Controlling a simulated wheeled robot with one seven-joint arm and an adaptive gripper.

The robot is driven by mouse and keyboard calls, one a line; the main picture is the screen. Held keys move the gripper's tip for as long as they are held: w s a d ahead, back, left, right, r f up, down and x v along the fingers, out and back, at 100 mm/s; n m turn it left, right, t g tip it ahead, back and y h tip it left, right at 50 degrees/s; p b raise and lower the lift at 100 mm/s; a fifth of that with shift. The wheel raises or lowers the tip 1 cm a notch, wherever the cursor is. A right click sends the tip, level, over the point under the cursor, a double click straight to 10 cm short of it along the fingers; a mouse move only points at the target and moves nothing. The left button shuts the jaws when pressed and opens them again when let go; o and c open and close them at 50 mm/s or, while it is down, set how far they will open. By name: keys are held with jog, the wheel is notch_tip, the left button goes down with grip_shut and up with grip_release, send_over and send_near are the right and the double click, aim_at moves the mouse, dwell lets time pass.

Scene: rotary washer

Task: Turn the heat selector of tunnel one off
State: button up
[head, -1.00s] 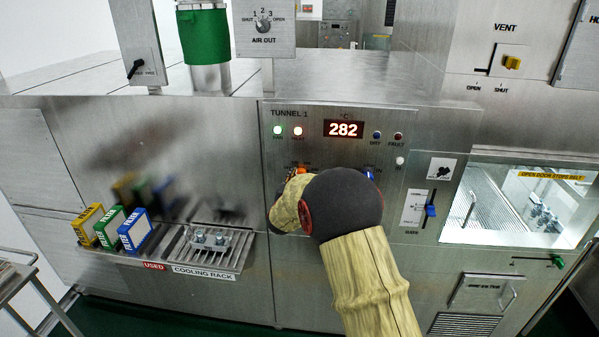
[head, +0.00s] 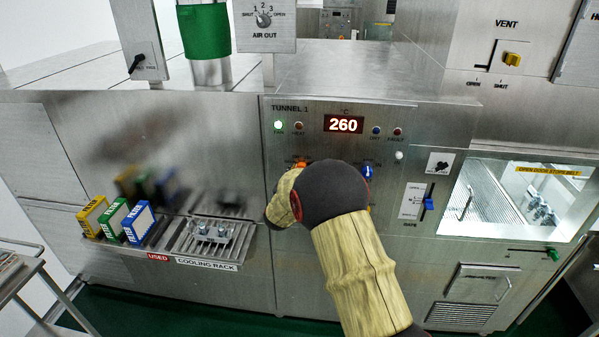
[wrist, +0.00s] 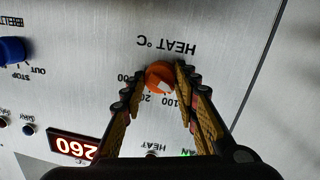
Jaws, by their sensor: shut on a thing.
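The heat selector is an orange knob (wrist: 158,72) under the upside-down lettering HEAT °C in the wrist view. A pale mark shows on its lower side, near the 100 and 200 figures; its exact setting is hard to read. My gripper (wrist: 157,82) has one finger on each side of the knob and is shut on it. In the head view a bit of orange (head: 301,164) shows above my wrist, which hides most of the selector. The tunnel 1 display (head: 343,124) reads 260. The heat lamp (head: 299,126) is dark and the fan lamp (head: 278,125) is green.
A blue knob (wrist: 11,50) sits beside the heat selector, seen also right of my wrist (head: 367,172). The blue gate slider (head: 429,204) is farther right. The cooling rack (head: 215,240) juts out at left, beside yellow, green and blue blocks (head: 115,219).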

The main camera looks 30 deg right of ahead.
jog(key=shift+f, duration=0.15)
jog(key=o, duration=1.2)
jog(key=shift+c, duration=0.2)
jog(key=v, duration=1.2)
